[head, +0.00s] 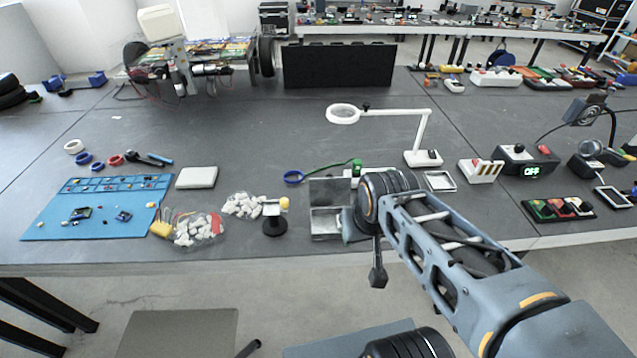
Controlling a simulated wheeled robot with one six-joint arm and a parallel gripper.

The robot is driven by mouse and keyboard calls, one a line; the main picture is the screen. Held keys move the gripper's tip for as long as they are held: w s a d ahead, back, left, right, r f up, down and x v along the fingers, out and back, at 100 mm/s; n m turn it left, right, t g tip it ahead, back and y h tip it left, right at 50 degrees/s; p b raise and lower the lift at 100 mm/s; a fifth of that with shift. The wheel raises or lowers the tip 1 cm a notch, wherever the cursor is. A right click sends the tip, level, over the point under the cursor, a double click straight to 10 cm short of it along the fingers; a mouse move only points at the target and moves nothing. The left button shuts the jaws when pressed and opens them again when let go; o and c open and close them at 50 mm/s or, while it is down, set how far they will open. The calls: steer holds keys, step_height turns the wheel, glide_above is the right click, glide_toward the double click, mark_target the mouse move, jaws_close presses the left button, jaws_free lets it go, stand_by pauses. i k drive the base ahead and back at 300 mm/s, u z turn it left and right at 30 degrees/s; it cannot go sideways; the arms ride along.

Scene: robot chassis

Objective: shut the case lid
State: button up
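A grey metal case (326,222) stands open near the front edge of the table, left of my arm's end. Its lid (328,190) stands raised at the back of the box. The right side of the case is partly hidden by my arm's dark round joint. A slim dark part with a small block at its tip (377,276) hangs below this joint, in front of the table edge; it seems to be my gripper. It is apart from the lid. Its fingers are too small and dark to tell open from shut, and I see nothing held.
Left of the case are a small black stand (274,222), bags of white pieces (198,229) and a blue mat (95,207). A white switch box (481,171) is to the right.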

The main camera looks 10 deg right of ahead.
mark_target(328, 190)
steer(key=z, duration=0.05)
steer(key=k, duration=0.5)
steer(key=z, duration=0.5)
steer(key=i, duration=1.05)
steer(key=u, duration=1.75)
